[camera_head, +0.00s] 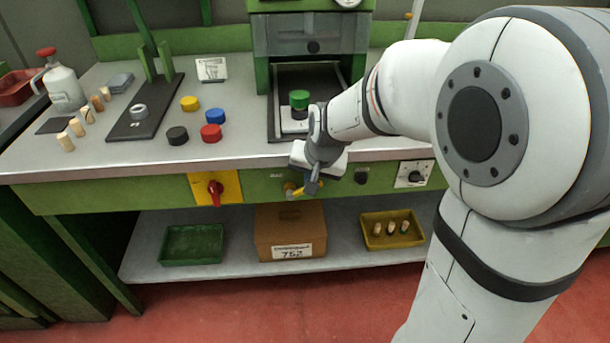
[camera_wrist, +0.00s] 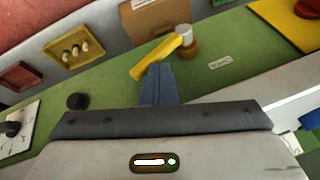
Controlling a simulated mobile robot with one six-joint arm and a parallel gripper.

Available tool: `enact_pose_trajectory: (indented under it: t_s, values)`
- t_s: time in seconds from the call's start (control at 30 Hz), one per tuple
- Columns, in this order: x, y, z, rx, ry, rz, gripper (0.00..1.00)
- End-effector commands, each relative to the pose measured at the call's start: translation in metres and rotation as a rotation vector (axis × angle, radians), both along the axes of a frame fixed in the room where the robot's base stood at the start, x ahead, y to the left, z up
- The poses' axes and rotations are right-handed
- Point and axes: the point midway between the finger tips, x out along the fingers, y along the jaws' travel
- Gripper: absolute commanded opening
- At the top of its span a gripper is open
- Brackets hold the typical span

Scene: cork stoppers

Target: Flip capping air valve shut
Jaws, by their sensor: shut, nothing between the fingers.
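The air valve is on the green front panel of the bench, with a brass body (camera_head: 289,187) and a yellow lever (camera_head: 296,193). In the wrist view the yellow lever (camera_wrist: 156,57) runs from the pale round valve body (camera_wrist: 189,46) toward the lower left, roughly along the panel. My gripper (camera_head: 313,187) is shut and empty, just right of the valve in the head view. Its blue-grey fingertips (camera_wrist: 158,70) are close beside the lever in the wrist view. I cannot tell whether they touch it.
A red rotary switch (camera_head: 215,188) on a yellow plate is left of the valve. A black knob (camera_head: 361,175) and a white dial (camera_head: 413,174) are to its right. Below, a shelf holds a green tray (camera_head: 191,244), a cardboard box (camera_head: 290,218) and a yellow tray (camera_head: 393,242) with corks.

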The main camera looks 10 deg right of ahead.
Motion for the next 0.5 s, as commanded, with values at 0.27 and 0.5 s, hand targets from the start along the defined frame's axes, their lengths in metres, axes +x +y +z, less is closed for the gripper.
enact_pose_trajectory:
  t_s: [0.27, 0.5]
  values:
    - [-0.001, -0.0044, -0.0077, 0.001, 0.001, 0.008, 0.0]
    - [-0.0011, -0.0055, -0.0084, 0.0, 0.001, 0.01, 0.0]
